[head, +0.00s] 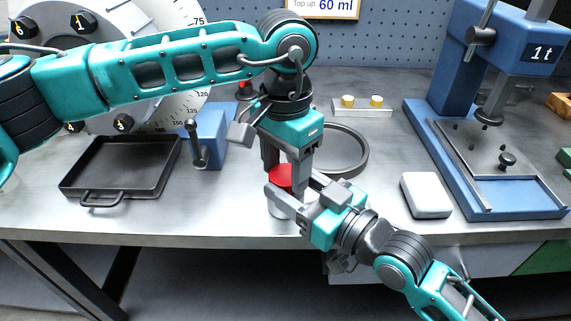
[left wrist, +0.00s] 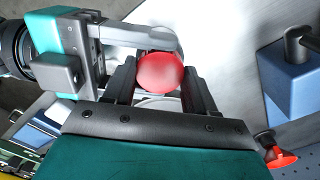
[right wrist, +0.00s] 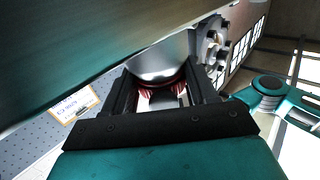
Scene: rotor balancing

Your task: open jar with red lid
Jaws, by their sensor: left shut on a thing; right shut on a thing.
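The jar (head: 279,211) stands near the front edge of the grey workbench, mostly hidden by my grippers. Its red lid (head: 281,177) sits at its top and shows round in the left wrist view (left wrist: 160,73). My left gripper (head: 286,172) points down from above and is shut on the red lid, one finger on each side. My right gripper (head: 291,192) comes in from the front right, lower down, and is shut on the jar body. In the right wrist view the shiny jar (right wrist: 160,65) lies between the fingers.
A black pan (head: 120,168) and a blue block with a handle (head: 210,138) are at the left. A dark ring (head: 360,150) lies close behind the grippers. A white box (head: 426,196) and a blue press (head: 455,165) stand at the right.

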